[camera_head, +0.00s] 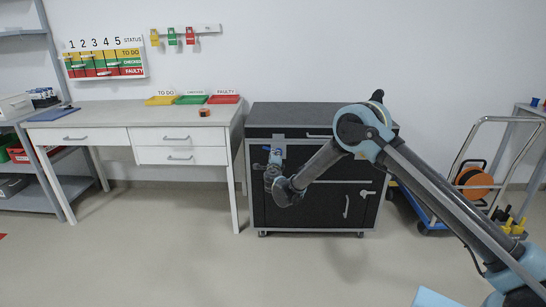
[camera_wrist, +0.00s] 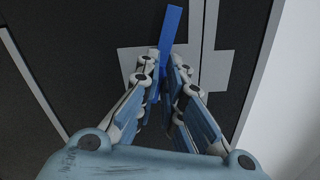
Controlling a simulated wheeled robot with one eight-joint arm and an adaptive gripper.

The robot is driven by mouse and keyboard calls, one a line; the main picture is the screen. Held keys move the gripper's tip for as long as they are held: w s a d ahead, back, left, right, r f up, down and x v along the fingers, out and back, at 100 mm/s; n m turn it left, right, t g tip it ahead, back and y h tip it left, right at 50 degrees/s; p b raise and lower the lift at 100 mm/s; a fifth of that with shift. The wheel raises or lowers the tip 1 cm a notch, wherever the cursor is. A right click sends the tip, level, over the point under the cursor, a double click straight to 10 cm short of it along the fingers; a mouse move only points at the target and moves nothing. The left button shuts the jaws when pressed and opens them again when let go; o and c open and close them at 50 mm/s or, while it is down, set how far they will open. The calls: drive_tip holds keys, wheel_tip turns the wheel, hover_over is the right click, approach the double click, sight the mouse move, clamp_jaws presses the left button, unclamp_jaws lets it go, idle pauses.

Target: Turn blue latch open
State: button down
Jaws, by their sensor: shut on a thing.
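The blue latch (camera_wrist: 170,32) is a flat blue bar on a light grey plate (camera_wrist: 128,62) on the front of a black cabinet (camera_head: 300,205). In the wrist view it tilts slightly right at its top. My gripper (camera_wrist: 168,90) is shut on the lower part of the latch, and the fingers hide part of it. In the head view my gripper (camera_head: 274,165) is at the upper left of the cabinet front, and the latch is mostly hidden there.
A white handle (camera_head: 367,193) and a vertical bar handle (camera_head: 346,207) are on the cabinet's right side. A desk (camera_head: 150,112) with drawers stands to the left. A trolley (camera_head: 430,218) with an orange reel (camera_head: 474,182) stands to the right. The floor in front is clear.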

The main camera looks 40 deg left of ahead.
drive_tip(key=shift+s+a+f+n, duration=0.15)
drive_tip(key=shift+s+n, duration=0.2)
drive_tip(key=shift+n, duration=0.65)
drive_tip(key=c, duration=1.7)
unclamp_jaws()
drive_tip(key=shift+s+a, duration=0.1)
drive_tip(key=shift+w, duration=0.2)
drive_tip(key=v, duration=1.2)
drive_tip(key=shift+f, duration=0.1)
drive_tip(key=shift+c, duration=0.6)
